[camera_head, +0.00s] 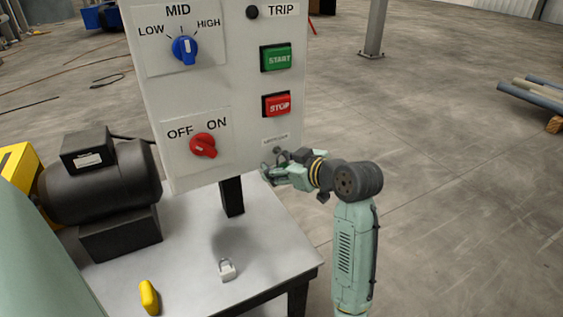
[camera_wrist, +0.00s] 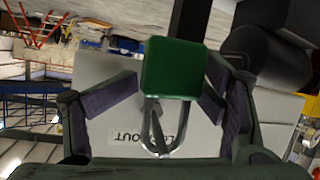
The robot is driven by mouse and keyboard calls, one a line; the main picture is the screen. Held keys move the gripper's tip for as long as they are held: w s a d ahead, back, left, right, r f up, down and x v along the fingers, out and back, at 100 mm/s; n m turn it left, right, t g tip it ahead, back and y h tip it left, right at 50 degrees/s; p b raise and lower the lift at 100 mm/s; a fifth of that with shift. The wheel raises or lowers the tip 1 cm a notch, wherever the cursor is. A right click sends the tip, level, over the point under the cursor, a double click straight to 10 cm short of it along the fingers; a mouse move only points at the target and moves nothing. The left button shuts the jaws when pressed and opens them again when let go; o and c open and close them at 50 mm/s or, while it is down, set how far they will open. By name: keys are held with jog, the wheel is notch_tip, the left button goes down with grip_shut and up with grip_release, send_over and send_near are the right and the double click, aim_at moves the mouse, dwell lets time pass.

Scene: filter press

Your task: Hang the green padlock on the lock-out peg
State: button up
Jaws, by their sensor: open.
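The green padlock (camera_wrist: 172,68) shows in the wrist view with its square body toward the picture's top and its grey shackle (camera_wrist: 146,132) below. The view is upside down, so the padlock hangs body-down. The grey lock-out peg (camera_wrist: 158,124) seems to pass through the shackle loop, in front of the panel's lockout label (camera_wrist: 125,135). My gripper (camera_wrist: 168,92) is open, with a dark-padded finger on each side of the padlock and a gap at the left finger. In the head view my gripper (camera_head: 272,172) is at the panel's lower right, hiding the padlock; the peg tip (camera_head: 277,150) shows above it.
The panel (camera_head: 180,95) carries a blue selector (camera_head: 185,49), a red OFF/ON knob (camera_head: 203,145), START and STOP buttons.

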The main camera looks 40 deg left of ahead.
jog(key=shift+w+d+r, duration=0.1)
jog(key=shift+d, duration=0.1)
jog(key=shift+d+r, duration=0.2)
jog(key=shift+d, duration=0.25)
jog(key=v, duration=1.1)
